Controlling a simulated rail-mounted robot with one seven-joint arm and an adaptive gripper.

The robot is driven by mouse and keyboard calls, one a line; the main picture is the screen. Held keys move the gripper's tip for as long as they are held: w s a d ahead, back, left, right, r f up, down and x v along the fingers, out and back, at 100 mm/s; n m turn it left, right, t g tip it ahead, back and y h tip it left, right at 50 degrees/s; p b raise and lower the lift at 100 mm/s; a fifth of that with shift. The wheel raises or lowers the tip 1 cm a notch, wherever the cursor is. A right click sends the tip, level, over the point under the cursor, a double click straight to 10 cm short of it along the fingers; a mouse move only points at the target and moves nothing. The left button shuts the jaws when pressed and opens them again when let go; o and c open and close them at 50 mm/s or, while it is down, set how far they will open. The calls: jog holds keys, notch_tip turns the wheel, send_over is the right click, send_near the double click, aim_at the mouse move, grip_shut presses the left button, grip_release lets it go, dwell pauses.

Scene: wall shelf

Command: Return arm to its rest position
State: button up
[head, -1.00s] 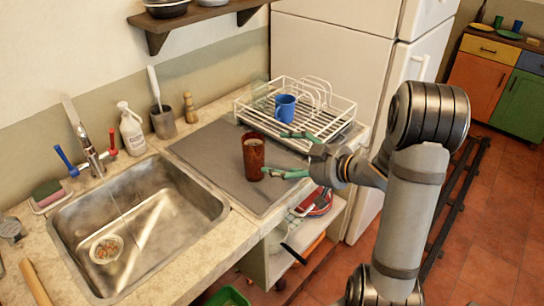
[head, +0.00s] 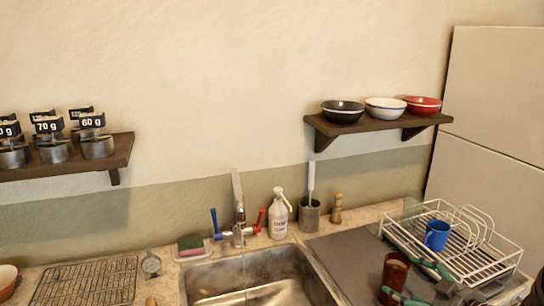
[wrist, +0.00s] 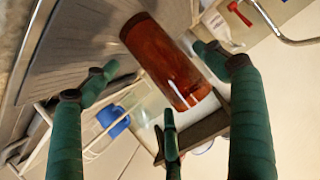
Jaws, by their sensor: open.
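My gripper (head: 416,282) is at the lower right of the head view, its green fingers spread open beside a reddish-brown cup (head: 394,277). The cup stands upright on the grey drain mat (head: 345,262) right of the sink. In the wrist view the cup (wrist: 168,62) lies between the spread green fingers of my gripper (wrist: 158,75). I cannot tell whether any finger touches it. Most of my arm is outside the head view.
A white dish rack (head: 500,250) with a blue mug (head: 437,235) stands close behind my gripper. A wall shelf (head: 375,128) holds several bowls. The sink (head: 245,280), tap (head: 238,215) and soap bottle (head: 279,213) are to the left. A fridge (head: 490,120) stands at the right.

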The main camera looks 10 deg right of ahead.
jog(key=x, duration=0.5)
jog(key=shift+f+b, duration=0.4)
jog(key=shift+f, duration=0.05)
notch_tip(320, 180, up, 3)
jog(key=shift+s+f+p, duration=0.1)
jog(key=shift+p, duration=0.45)
jog(key=shift+r, duration=0.5)
jog(key=shift+s, duration=0.1)
